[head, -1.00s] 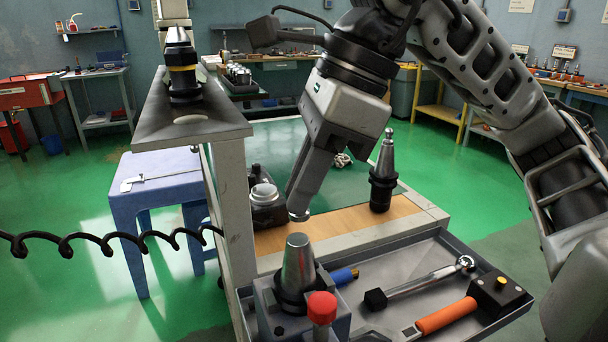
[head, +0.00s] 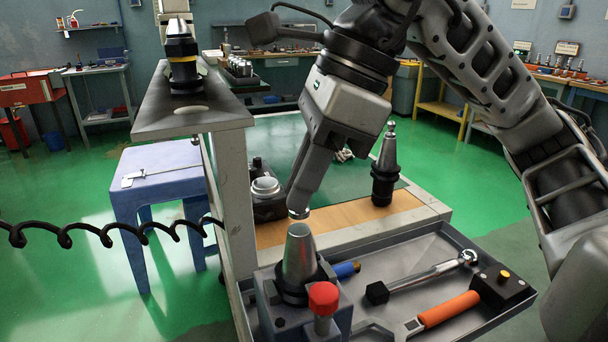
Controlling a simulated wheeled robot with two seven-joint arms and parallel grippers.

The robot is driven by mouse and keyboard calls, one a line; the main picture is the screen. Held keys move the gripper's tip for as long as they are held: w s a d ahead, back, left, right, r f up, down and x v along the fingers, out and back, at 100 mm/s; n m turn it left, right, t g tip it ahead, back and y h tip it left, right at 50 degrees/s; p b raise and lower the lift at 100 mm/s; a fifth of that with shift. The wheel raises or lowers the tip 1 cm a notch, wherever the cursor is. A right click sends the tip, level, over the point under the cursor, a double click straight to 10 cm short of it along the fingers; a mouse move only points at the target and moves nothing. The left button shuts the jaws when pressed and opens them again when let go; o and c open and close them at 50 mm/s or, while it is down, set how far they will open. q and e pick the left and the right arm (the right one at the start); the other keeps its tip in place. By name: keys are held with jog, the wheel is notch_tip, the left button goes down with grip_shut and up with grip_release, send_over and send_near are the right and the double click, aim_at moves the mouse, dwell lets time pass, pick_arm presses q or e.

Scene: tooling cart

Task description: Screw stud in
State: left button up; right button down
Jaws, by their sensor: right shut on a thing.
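My right gripper (head: 299,205) is shut on the stud (head: 299,213), a small bright metal piece. Only the stud's lower end shows; the fingers hide the rest. The stud is just above the top of a bare grey tapered holder (head: 299,252), with little or no gap; I cannot tell whether they touch. The holder stands upright, cone up, in a grey-blue fixture block (head: 268,318) with a red knob (head: 323,297). My left gripper is not in view.
A tray (head: 430,262) to the right holds a ratchet wrench (head: 425,280), an orange-handled tool (head: 445,313) and a black box with a yellow button (head: 503,285). Another tapered holder (head: 386,165), with a stud on top, stands behind. A grey post (head: 235,190) stands left.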

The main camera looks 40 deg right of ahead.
jog(key=shift+f+b, duration=0.85)
dwell(1.2)
jog(key=m, duration=0.2)
jog(key=m+t, duration=0.1)
jog(key=m, duration=0.1)
jog(key=shift+s+a+r+t+h+p, duration=0.1)
jog(key=shift+t+h+p, duration=0.2)
jog(key=shift+h+p, duration=0.1)
jog(key=shift+m+h, duration=0.3)
jog(key=shift+m, duration=0.7)
jog(key=shift+m+t+h+p, duration=0.4)
jog(key=shift+m, duration=0.6)
jog(key=m+h, duration=0.1)
jog(key=m, duration=0.3)
jog(key=shift+a+h, duration=0.1)
jog(key=shift+h, duration=0.2)
